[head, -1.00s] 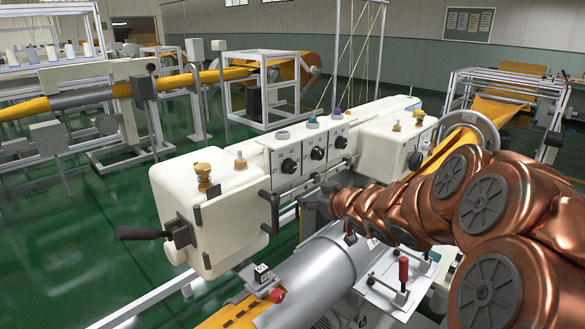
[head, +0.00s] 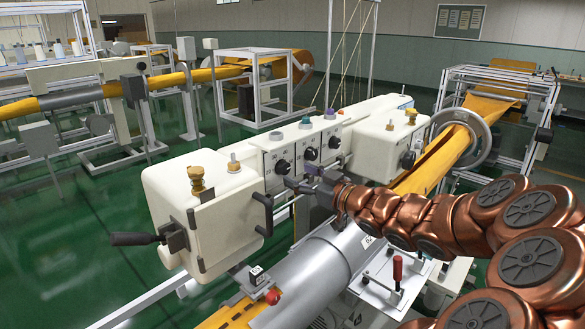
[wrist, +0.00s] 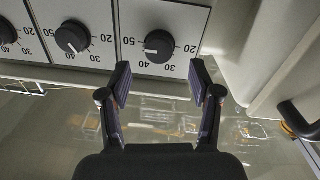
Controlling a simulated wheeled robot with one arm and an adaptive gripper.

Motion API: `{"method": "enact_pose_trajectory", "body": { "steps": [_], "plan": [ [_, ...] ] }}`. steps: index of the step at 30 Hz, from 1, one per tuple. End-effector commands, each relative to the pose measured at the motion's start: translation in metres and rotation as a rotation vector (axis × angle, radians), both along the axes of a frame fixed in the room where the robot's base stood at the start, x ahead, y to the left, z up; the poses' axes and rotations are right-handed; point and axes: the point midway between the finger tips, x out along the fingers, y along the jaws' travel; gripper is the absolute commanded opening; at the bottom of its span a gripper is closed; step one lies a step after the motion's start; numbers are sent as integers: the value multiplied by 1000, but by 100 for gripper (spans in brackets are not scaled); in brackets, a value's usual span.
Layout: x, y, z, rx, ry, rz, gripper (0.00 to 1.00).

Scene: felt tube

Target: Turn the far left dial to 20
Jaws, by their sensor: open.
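The far left dial (head: 283,167) is a black round knob on a white panel in the head view. It shows upside down as the rightmost dial in the wrist view (wrist: 159,42), with 20, 30, 40 and 50 printed around it. Its pale mark seems to point between 40 and 50. My gripper (wrist: 160,85) is open and empty, its two fingertips apart just below that dial in the wrist view. In the head view my gripper (head: 300,186) is at the panel's lower edge, close to the dial. I see no contact.
A middle dial (head: 312,154) and a right dial (head: 334,143) sit alongside. A black handle (head: 264,213) juts from the white housing (head: 205,215) left of my gripper. A grey roller (head: 315,270) lies below, with a red-handled lever (head: 397,270) to its right.

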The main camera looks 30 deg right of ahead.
Motion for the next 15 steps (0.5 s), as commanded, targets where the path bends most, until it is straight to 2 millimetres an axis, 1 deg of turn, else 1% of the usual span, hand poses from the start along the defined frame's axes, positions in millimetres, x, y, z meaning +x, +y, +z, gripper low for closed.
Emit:
{"method": "enact_pose_trajectory", "body": {
  "steps": [3,9,15],
  "plan": [
    [11,3,2,4,-4,4,63],
    [28,4,1,2,-2,-1,63],
    [40,5,1,1,-2,-3,63]
  ]
}}
